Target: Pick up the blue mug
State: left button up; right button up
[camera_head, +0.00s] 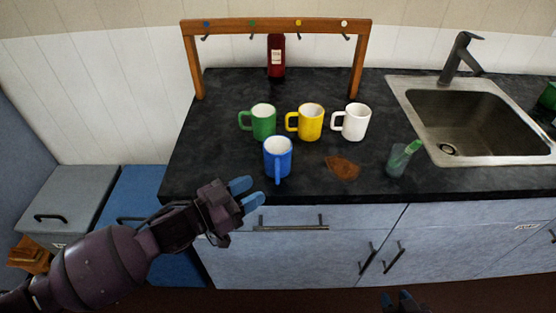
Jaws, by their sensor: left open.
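The blue mug (277,158) stands upright on the dark counter near its front edge, in front of the green mug. Its handle points toward me. My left gripper (246,195) is open and empty, at the lower left of the mug and apart from it, by the counter's front edge. My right gripper (397,301) only just shows at the bottom edge of the view, far from the mug. Most of it is cut off, so its opening is unclear.
A green mug (263,122), a yellow mug (311,123) and a white mug (355,122) stand behind. A brown patch (342,167) and a glass with a green brush (398,163) are at right. A wooden hook rack (275,26), red bottle (276,56) and sink (470,119) lie beyond.

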aim_at(277, 163)
pick_arm(q)
jog(key=shift+x, duration=2.95)
jog(key=shift+a, duration=0.1)
grip_shut()
